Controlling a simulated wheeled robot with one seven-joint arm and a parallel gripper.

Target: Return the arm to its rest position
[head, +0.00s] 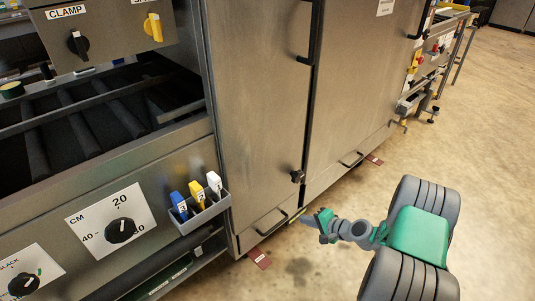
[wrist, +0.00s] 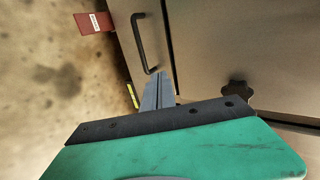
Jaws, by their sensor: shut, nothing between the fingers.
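My gripper (head: 308,221) is at the end of my green and grey arm, low in front of the metal cabinet at the lower middle of the head view. In the wrist view its grey fingers (wrist: 158,92) are together, with nothing between them. They point toward the lower part of the cabinet. I cannot tell the exact gap to the cabinet, but no contact shows.
The steel cabinet doors (head: 345,90) have black handles and a dark knob (head: 297,176). Red tags (head: 259,258) stick out near the floor. A grey holder (head: 203,212) carries blue, yellow and white labelled pieces. The concrete floor (head: 480,160) is open to the right.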

